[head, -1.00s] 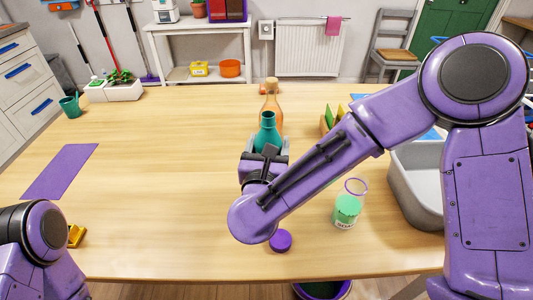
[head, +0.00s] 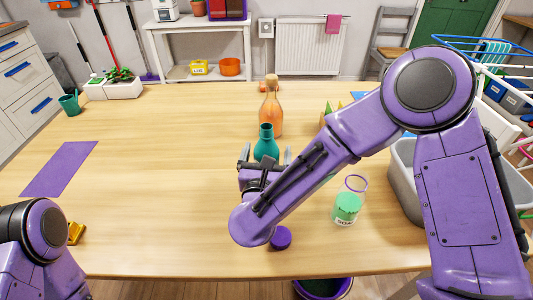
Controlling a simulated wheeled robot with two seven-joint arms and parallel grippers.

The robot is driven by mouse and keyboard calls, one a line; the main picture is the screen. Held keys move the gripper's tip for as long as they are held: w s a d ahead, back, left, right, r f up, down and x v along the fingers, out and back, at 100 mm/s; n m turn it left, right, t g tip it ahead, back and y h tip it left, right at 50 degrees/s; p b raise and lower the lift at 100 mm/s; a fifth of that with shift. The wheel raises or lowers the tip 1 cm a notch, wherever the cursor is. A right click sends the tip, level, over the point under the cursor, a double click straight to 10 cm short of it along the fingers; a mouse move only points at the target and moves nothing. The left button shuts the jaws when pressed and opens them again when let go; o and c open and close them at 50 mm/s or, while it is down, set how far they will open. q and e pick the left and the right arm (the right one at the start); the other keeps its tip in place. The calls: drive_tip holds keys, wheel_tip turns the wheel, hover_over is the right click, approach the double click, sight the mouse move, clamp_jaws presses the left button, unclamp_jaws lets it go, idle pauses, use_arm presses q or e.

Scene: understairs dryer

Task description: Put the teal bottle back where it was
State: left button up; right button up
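The teal bottle (head: 266,145) stands upright on the wooden table, just in front of an orange bottle with a cork (head: 271,108). My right gripper (head: 264,157) is on the near side of the teal bottle. Its fingers are spread wide, with a gap on both sides of the bottle's base. The lowest part of the bottle is partly hidden by the gripper. My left arm shows at the lower left, with a bit of a gold-coloured part, possibly my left gripper (head: 76,232), beside it; its fingers cannot be made out.
A jar with green contents (head: 347,206) and a purple lid (head: 281,238) stand near my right forearm. A grey basin (head: 403,190) is at the right. A purple mat (head: 60,169) and teal cup (head: 69,104) are at the left. The table's left middle is clear.

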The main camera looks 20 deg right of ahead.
drive_tip(key=shift+r+p, duration=0.4)
drive_tip(key=shift+p, duration=0.05)
drive_tip(key=b+v, duration=0.2)
drive_tip(key=v, duration=1)
drive_tip(key=shift+f, duration=0.25)
